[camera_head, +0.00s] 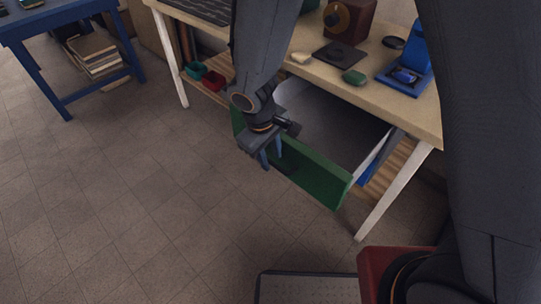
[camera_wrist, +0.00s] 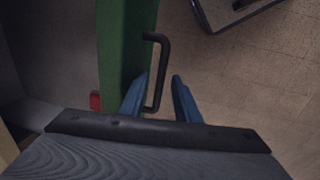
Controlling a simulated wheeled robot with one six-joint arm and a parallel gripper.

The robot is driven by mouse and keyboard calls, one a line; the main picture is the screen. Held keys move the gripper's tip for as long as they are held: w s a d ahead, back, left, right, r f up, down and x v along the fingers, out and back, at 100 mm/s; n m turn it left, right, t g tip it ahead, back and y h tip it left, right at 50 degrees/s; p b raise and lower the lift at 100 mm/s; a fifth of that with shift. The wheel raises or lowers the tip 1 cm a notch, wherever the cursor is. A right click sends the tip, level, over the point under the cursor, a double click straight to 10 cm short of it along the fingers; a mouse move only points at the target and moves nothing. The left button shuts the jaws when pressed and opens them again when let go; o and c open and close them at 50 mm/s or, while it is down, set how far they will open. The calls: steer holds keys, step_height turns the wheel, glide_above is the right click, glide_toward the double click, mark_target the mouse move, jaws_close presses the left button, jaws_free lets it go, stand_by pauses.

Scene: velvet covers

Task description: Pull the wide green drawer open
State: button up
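The wide green drawer (camera_head: 322,178) stands pulled well out from under the wooden table, and its grey inside shows behind the front. In the wrist view its green front (camera_wrist: 125,45) runs up the left of centre, with a black bar handle (camera_wrist: 163,62) standing off it. My gripper (camera_head: 270,159) is at the drawer front, pointing down. In the wrist view my gripper's two blue fingers (camera_wrist: 160,78) are apart, one on each side of the handle bar. A gap shows between the bar and the right finger; contact with the left finger is unclear.
The table (camera_head: 400,100) carries a brown box (camera_head: 348,20), a blue stand (camera_head: 408,72) and small items. Its white leg (camera_head: 395,190) stands right of the drawer. A blue table (camera_head: 60,15) is at upper left. Tiled floor in front is mostly clear.

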steer(key=shift+r, duration=0.15)
step_height(320, 180, up, 7)
steer(key=s, duration=0.1)
steer(key=shift+a+r+p, duration=0.2)
steer(key=shift+a+p, duration=0.25)
steer(key=d+r+m, duration=0.1)
steer(key=d, duration=0.3)
steer(key=d+r+m, duration=0.2)
steer(key=d, duration=0.2)
steer(key=s+d+r+m+p, duration=0.1)
steer(key=d, duration=0.2)
steer(key=shift+d+r+m+g, duration=0.3)
steer(key=shift+d+g, duration=0.1)
steer(key=s+d+r+m, duration=0.2)
steer(key=s+d+m, duration=0.1)
steer(key=d, duration=0.2)
steer(key=s+d+r+m+y+p, duration=0.1)
steer(key=s+d+r+m, duration=0.1)
steer(key=d, duration=0.4)
steer(key=shift+s+m+g, duration=0.4)
steer(key=shift+s, duration=0.4)
steer(key=shift+d+r, duration=0.1)
